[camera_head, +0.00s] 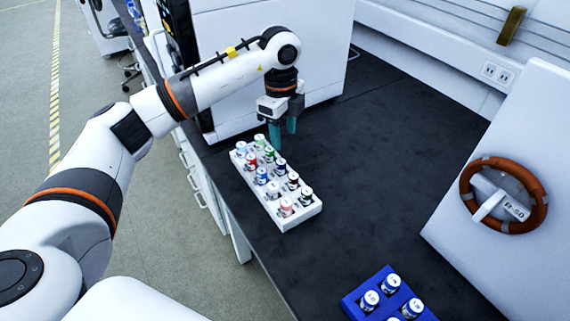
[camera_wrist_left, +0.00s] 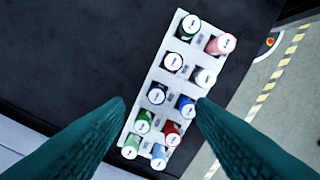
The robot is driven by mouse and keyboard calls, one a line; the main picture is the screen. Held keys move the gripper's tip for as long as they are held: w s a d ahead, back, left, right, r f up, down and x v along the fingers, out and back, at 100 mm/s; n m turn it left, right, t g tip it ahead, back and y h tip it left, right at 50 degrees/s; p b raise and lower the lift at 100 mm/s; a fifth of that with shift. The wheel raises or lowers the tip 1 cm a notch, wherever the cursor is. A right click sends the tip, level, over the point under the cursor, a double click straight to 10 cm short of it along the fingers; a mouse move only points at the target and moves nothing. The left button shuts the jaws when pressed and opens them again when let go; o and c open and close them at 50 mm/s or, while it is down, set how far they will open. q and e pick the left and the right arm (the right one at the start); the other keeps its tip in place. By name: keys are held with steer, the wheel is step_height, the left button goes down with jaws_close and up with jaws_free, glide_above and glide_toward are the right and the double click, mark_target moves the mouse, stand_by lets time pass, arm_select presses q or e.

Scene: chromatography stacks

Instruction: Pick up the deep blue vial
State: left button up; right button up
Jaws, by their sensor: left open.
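The deep blue vial (camera_head: 261,177) has a white cap and stands upright in a white rack (camera_head: 296,220), in the row nearer the bench edge. In the left wrist view this blue vial (camera_wrist_left: 186,104) is close to the right finger's tip. A darker, near-black navy vial (camera_wrist_left: 156,94) stands beside it, between the fingertips in that picture. My left gripper (camera_head: 283,132) is open and empty, with teal fingers pointing down at the far end of the rack; it also shows in the wrist view (camera_wrist_left: 160,101). My right gripper is not in view.
A blue rack (camera_head: 352,305) with white-capped vials stands at the front. A white machine (camera_head: 260,60) stands behind the gripper. The dark bench (camera_head: 370,160) is clear to the right.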

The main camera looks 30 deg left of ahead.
arm_select(q)
glide_above(281, 161)
steer(key=f, duration=0.3)
steer(key=s+f, duration=0.1)
steer(key=f, duration=0.1)
steer(key=shift+d+f, duration=0.1)
steer(key=shift+f, duration=0.2)
steer(key=shift+w+f+p, duration=0.15)
steer(key=shift+f, duration=0.85)
steer(key=shift+w+f+p, duration=0.2)
steer(key=shift+f, duration=0.75)
steer(key=shift+w+f+p, duration=0.15)
steer(key=shift+f, duration=0.85)
steer(key=c, duration=1.1)
